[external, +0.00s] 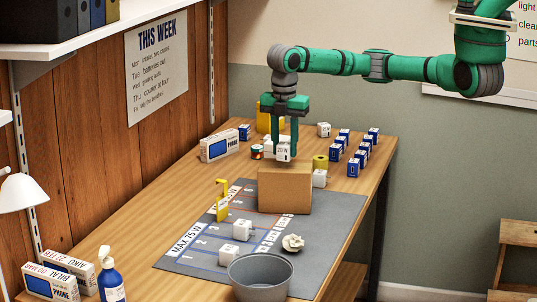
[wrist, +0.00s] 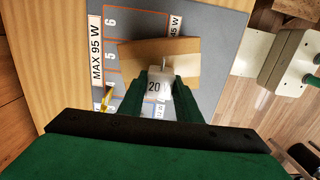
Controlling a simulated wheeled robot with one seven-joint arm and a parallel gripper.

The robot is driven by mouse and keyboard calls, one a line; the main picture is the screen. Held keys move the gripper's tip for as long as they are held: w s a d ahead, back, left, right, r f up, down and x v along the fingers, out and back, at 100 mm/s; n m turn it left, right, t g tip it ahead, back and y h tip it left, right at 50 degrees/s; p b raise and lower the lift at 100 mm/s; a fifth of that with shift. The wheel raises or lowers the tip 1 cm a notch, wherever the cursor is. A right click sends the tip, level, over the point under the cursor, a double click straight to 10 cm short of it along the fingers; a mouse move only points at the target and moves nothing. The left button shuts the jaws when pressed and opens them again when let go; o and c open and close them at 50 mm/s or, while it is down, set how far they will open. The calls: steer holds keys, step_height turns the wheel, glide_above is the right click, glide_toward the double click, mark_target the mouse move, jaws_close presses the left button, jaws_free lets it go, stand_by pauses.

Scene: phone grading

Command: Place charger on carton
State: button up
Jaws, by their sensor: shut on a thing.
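My gripper (external: 285,138) is shut on a white charger (external: 283,152) marked 20 W. It points down with the charger between its fingers. The brown carton (external: 285,192) stands on the grey mat (external: 335,210). In the external view the charger shows just above the carton's top edge; I cannot tell the exact gap. In the wrist view the charger (wrist: 157,88) lies between the green fingers and overlaps the near edge of the carton (wrist: 187,55), hiding part of it.
White chargers (external: 236,229) sit on the mat near a yellow stand (external: 222,200), a crumpled white thing (external: 292,242) and a grey bucket (external: 261,277). Behind the carton are a yellow roll (external: 320,162), another white charger (external: 319,178) and several blue-and-white boxes (external: 354,167).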

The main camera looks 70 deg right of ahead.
steer(key=shift+f, duration=0.95)
steer(key=shift+f, duration=0.1)
steer(key=o, duration=1.1)
